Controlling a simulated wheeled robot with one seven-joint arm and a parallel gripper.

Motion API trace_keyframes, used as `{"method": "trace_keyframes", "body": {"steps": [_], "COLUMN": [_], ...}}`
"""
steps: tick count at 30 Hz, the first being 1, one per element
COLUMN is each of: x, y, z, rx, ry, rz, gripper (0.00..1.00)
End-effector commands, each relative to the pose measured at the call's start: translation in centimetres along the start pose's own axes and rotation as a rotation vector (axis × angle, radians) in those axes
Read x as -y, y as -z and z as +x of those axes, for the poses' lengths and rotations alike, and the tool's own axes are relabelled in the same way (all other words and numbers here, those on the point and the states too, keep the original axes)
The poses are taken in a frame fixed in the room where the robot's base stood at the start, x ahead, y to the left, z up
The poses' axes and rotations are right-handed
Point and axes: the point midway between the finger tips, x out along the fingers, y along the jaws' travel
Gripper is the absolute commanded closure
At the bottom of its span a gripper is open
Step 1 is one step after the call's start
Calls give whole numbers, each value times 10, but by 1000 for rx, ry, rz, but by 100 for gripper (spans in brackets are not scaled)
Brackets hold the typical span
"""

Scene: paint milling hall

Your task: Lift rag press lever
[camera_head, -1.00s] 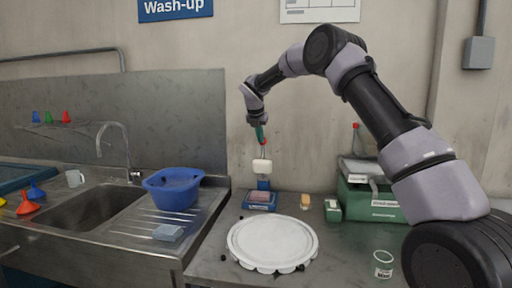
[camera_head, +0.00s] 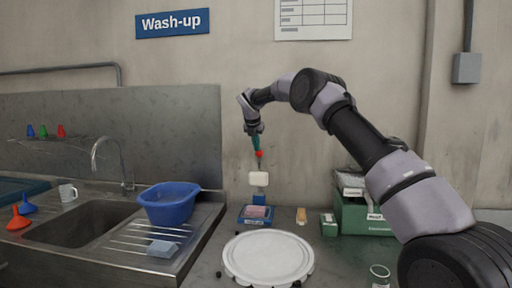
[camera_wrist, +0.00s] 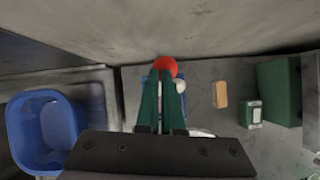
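The rag press is small, with a blue base (camera_head: 247,219), a blue post (camera_head: 259,199) and a white block (camera_head: 259,179) above it. A pink pad lies on the base. A red ball knob (camera_head: 258,153) shows above the white block, seemingly on its thin lever. My gripper (camera_head: 257,149) points down with its green fingertips at the knob. In the wrist view the red knob (camera_wrist: 165,66) lies at the fingertips, partly hidden behind them. A narrow gap shows between the fingers; a firm hold on the knob cannot be told.
A white round lid (camera_head: 268,257) lies in front of the press. A blue basin (camera_head: 167,204) stands left on the drainboard. A yellow block (camera_head: 301,216) and a green box (camera_head: 357,219) stand to the right. The wall rises close behind.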

Motion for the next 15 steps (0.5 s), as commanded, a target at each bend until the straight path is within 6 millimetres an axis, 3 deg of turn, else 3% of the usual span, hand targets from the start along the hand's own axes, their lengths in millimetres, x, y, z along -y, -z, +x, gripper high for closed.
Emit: {"method": "trace_keyframes", "body": {"steps": [2, 7, 15], "x": [8, 8, 4], "y": [-5, -5, -2], "z": [8, -3, -60], "rx": [9, 9, 8], "ry": [13, 13, 4], "rz": [-1, -1, 1], "gripper": [100, 100, 100]}}
